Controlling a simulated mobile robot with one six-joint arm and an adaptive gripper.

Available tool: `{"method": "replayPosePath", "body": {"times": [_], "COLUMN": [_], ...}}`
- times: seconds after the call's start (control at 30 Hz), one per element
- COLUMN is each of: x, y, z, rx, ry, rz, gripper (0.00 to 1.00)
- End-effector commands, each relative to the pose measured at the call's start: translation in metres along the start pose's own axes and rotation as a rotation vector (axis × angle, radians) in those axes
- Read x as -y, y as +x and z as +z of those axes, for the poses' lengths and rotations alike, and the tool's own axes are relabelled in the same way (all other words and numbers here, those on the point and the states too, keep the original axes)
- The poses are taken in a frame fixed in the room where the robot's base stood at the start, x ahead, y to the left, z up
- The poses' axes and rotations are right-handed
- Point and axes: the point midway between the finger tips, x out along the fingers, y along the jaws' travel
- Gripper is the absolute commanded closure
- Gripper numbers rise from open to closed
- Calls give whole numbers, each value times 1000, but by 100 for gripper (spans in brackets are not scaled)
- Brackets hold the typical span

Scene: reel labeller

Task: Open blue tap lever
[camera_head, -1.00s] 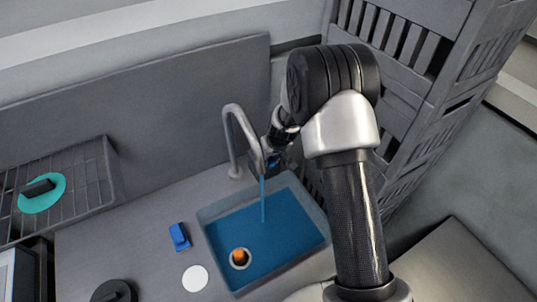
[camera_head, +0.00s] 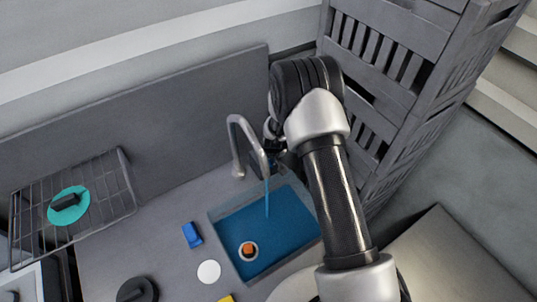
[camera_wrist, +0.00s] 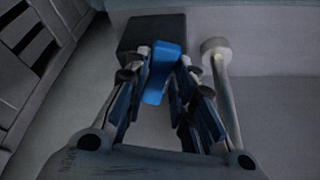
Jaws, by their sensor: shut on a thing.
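The blue tap lever (camera_wrist: 159,75) sits between the fingers of my gripper (camera_wrist: 160,80) in the wrist view, and the fingers are shut on it. Behind it is a dark block (camera_wrist: 150,33). The grey curved tap (camera_head: 250,138) stands at the back edge of the sink, and its pipe (camera_wrist: 226,95) shows right of my gripper in the wrist view. A thin blue stream (camera_head: 267,196) runs from the spout into the sink. In the head view my arm hides most of my gripper and the lever.
The sink (camera_head: 235,209) holds blue water and an orange piece in a ring (camera_head: 248,250). A blue block (camera_head: 192,235), a white disc (camera_head: 209,271) and a black round object (camera_head: 137,290) lie on the counter. A wire rack (camera_head: 105,180) stands left; grey slatted crates (camera_head: 385,75) stand right.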

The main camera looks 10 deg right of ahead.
Motion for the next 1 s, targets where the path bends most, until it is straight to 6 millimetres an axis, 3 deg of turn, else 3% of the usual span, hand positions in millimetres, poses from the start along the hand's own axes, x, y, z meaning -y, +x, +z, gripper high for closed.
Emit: {"method": "replayPosePath", "body": {"times": [0.4,0.43,0.73,1.0], "x": [0,0,0,0], "y": [0,0,0,0], "z": [-4,-4,-2,-1], "rx": [-11,-11,-5,-3], "ry": [0,0,1,1], "rz": [1,1,1,1], "gripper": [100,76,56,56]}}
